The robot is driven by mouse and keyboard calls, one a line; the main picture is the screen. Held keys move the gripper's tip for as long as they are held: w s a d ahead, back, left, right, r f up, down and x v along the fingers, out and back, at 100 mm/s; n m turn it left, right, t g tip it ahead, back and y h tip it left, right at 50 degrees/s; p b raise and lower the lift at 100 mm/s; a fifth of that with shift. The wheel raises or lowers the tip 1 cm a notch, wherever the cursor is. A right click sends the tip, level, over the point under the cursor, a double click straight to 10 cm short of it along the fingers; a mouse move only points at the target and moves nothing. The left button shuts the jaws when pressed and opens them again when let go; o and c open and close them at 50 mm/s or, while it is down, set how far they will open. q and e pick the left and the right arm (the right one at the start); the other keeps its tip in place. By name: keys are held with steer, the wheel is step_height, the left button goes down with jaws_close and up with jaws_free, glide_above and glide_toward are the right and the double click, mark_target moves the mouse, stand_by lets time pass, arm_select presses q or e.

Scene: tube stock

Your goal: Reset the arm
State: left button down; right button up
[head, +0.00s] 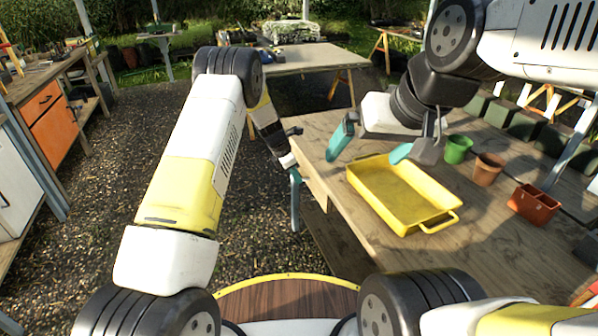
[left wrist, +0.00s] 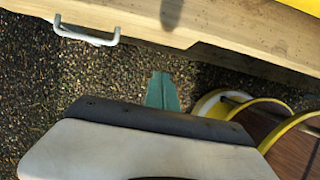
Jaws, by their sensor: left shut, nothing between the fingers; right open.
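My left gripper (head: 295,186) hangs beside the left edge of the wooden table (head: 480,255), over the gravel, with its teal fingers pointing down. The left wrist view shows its teal fingers (left wrist: 162,92) together and empty, with gravel behind them. My right gripper (head: 367,153) is above the table at the far left corner of the yellow tray (head: 440,222). Its two teal fingers are wide apart with nothing between them. The tray lies on the table and looks empty.
A green pot (head: 457,149), a terracotta pot (head: 488,169) and a red-brown square-sided pot (head: 534,206) stand right of the tray. A metal handle (left wrist: 85,36) juts from the table side near my left gripper. The tabletop's front part is clear.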

arm_select(q)
steer(key=s+a+r+m+t, duration=0.1)
steer(key=s+a+r+m, duration=0.15)
steer(key=r, duration=0.55)
steer(key=s+a+r+m, duration=0.2)
steer(key=s+a+r, duration=0.1)
steer(key=r, duration=0.4)
steer(key=s+a+r+m+t, duration=0.1)
steer(key=s+a+r+m, duration=0.15)
steer(key=r, duration=0.55)
steer(key=s+a+r+m, duration=0.2)
steer(key=s+r+m, duration=0.1)
steer(key=s+r, duration=0.25)
steer(key=s+a+r+m, duration=0.3)
steer(key=s+r+m, duration=0.15)
steer(key=s, duration=0.25)
steer(key=s+a+r+m+t+y, duration=0.1)
steer(key=s+m, duration=0.3)
steer(key=s, duration=0.5)
steer(key=s+a+m+t+y, duration=0.1)
steer(key=s+a+m, duration=0.2)
steer(key=s, duration=0.6)
steer(key=shift+s+a+r+m+t, duration=0.35)
steer(key=shift+s+a+t, duration=0.05)
steer(key=shift+a, duration=0.1)
